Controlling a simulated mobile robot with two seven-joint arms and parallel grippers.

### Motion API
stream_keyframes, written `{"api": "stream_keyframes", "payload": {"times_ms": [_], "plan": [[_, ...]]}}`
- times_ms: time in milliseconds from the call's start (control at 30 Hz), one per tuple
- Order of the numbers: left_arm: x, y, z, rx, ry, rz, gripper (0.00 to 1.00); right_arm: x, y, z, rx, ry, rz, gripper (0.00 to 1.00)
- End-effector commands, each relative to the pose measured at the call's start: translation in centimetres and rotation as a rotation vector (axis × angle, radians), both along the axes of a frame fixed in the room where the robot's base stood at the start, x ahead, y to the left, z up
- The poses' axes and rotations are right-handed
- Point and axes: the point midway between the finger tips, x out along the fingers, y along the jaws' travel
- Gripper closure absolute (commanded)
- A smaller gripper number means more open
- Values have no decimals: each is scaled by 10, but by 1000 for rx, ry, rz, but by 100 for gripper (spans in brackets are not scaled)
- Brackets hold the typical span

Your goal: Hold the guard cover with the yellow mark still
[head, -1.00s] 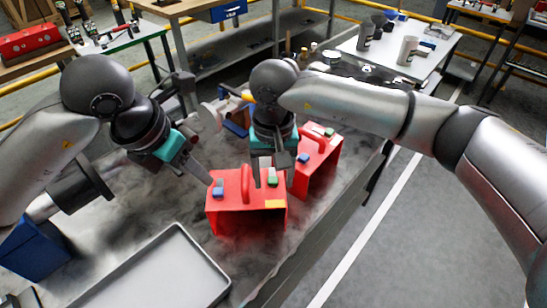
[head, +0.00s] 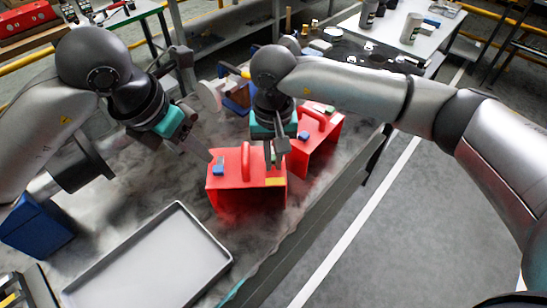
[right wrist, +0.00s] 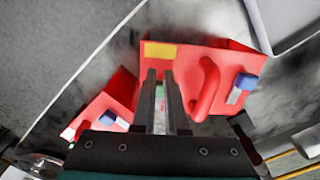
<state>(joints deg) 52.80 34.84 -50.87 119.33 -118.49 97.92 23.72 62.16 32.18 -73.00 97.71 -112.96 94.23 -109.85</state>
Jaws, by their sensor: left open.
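The red guard cover with the yellow mark (head: 230,192) stands on the grey bench; it also shows in the right wrist view (right wrist: 195,65). It has a red arched handle, a blue and white block at its left and a yellow patch at its front right corner. My right gripper (head: 274,160) is over its right part; in the right wrist view its fingers (right wrist: 162,80) close in on a small green and white block, mostly hidden between them. My left gripper (head: 203,152) is open near the cover's left end, apart from the handle; its fingers show only partly.
A second red cover (head: 322,145) stands just behind to the right, close to my right gripper. A grey tray (head: 150,262) lies at the front left, and a blue bin (head: 38,232) is further left. The bench edge runs along the right.

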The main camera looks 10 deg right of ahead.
Motion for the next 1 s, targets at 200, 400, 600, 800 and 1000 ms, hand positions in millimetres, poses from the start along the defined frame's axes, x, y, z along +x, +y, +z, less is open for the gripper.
{"api": "stream_keyframes", "payload": {"times_ms": [200, 400, 600, 800, 1000], "plan": [[0, 0, 0, 0, 0, 0, 50, 0, 0, 0, 0, 0, 0, 100], [0, 0, 0, 0, 0, 0, 50, 0, 0, 0, 0, 0, 0, 100], [0, 0, 0, 0, 0, 0, 50, 0, 0, 0, 0, 0, 0, 100], [0, 0, 0, 0, 0, 0, 50, 0, 0, 0, 0, 0, 0, 100], [0, 0, 0, 0, 0, 0, 50, 0, 0, 0, 0, 0, 0, 100]]}}
